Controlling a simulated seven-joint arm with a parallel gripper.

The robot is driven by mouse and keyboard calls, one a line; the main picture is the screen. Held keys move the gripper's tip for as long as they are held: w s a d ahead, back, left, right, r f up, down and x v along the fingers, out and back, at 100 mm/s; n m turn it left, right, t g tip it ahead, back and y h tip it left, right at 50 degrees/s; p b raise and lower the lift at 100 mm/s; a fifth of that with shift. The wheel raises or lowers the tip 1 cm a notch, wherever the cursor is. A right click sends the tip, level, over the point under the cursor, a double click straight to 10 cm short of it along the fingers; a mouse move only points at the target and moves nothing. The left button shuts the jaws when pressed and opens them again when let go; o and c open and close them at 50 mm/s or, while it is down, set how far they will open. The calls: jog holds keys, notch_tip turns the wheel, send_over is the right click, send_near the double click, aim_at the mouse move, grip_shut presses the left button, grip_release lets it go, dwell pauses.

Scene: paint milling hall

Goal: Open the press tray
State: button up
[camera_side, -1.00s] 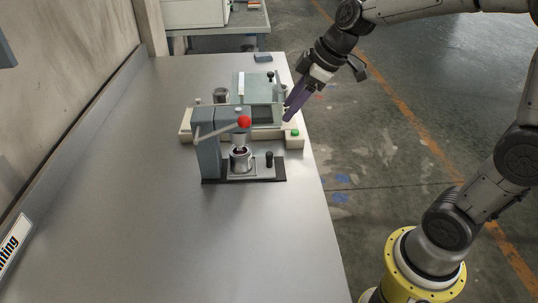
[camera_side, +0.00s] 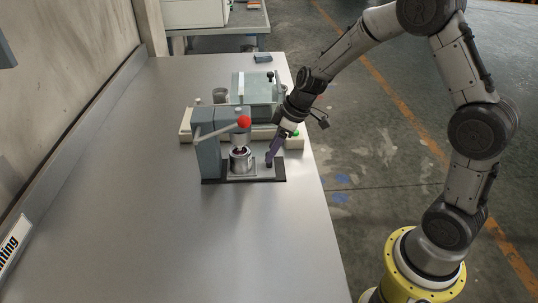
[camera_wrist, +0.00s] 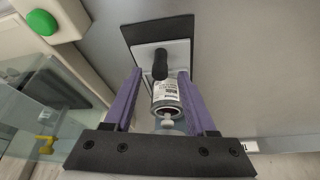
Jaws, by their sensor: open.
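The bench press (camera_side: 208,145) is a grey column on a dark base, with a lever ending in a red knob (camera_side: 243,121). Its pale metal tray (camera_wrist: 182,47) lies on the dark base, with the can (camera_side: 240,158) on it below the press head. In the wrist view the labelled can (camera_wrist: 165,92) stands behind the tray's black upright handle (camera_wrist: 160,64). My gripper (camera_side: 272,156) is low at the tray's right end. Its purple fingers are open, with the handle between the tips in the wrist view. Contact with the handle cannot be told. In the side view a finger mostly hides the handle.
A cream and grey machine with a glass-like cover (camera_side: 252,87) stands just behind the press; its green button (camera_wrist: 41,25) is near my gripper. A grey cup (camera_side: 220,96) is behind the column. The bench (camera_side: 240,245) is clear in front; its right edge is close.

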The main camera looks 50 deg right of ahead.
jog(key=shift+x, duration=1.6)
grip_shut()
jog(key=shift+r, duration=0.1)
